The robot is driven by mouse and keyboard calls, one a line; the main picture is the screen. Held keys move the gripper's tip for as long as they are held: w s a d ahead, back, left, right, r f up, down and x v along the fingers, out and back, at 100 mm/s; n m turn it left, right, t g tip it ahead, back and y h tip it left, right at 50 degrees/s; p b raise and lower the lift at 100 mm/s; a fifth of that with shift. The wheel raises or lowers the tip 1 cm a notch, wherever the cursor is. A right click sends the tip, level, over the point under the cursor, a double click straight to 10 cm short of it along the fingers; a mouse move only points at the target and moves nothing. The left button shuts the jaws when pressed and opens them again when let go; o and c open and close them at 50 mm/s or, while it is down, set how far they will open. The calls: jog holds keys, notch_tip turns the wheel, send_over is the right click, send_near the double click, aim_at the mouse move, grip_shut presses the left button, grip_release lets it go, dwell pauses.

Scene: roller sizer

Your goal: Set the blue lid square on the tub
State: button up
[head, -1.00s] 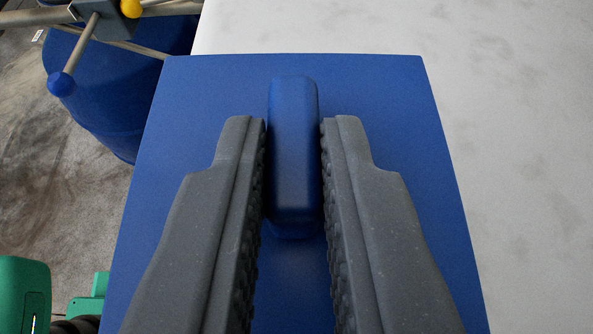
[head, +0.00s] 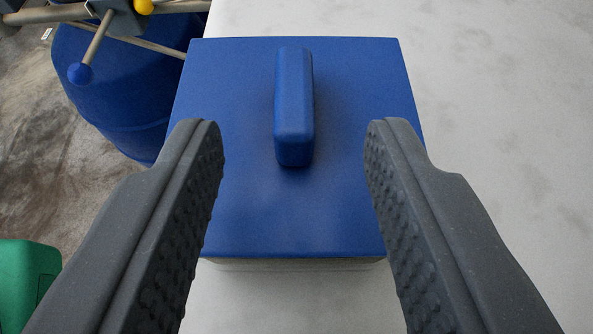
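The blue lid (head: 240,190) lies flat, with a raised blue bar handle (head: 294,105) in its middle. Beneath its near edge a pale strip of the tub (head: 295,265) shows; most of the tub is hidden under the lid. The lid's near edge looks roughly parallel to that strip. My gripper (head: 294,135) is open wide and empty, one finger on each side of the handle, apart from it. The fingers stand above and nearer than the lid. The lid's far edges over the tub cannot be checked from here.
A pale grey surface (head: 500,130) is clear to the right. At the left, a blue barrel (head: 120,90) stands on the brown floor, with a rail and a lever with a blue knob (head: 80,73) above it. A green object (head: 28,285) is at the lower left.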

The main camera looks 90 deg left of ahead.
jog(key=p+v, duration=0.1)
jog(key=v, duration=0.9)
jog(key=s+d+r+m+t+h, duration=0.1)
jog(key=s+r+m+t+h, duration=0.4)
jog(key=r, duration=0.5)
jog(key=s+r+m+t+h, duration=0.5)
jog(key=r+m+t+h, duration=0.3)
jog(key=r+m+t, duration=0.2)
jog(key=r+m, duration=0.1)
jog(key=m, duration=0.1)
jog(key=shift+s+d+m, duration=0.3)
jog(key=shift+s+d, duration=0.1)
dwell(0.4)
